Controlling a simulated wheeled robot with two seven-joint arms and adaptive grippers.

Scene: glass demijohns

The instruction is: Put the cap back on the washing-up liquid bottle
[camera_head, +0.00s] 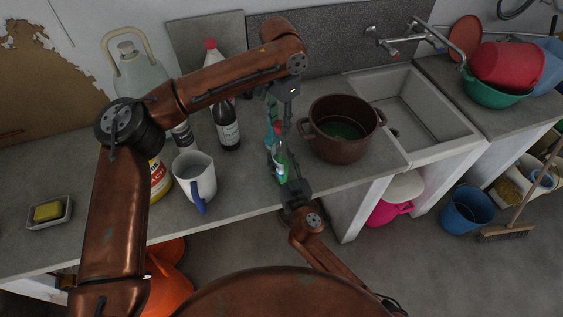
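My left gripper (281,124) points down just above the bottle's top. Its fingers are small and dark, and I cannot tell whether they are open or shut. I cannot make out the cap; it may be hidden between the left fingers. A bluish-green shape (271,112) shows just behind the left gripper.
The brown pot (341,146) stands close on the right, before the sink (425,110). A soap dish (49,211) lies far left.

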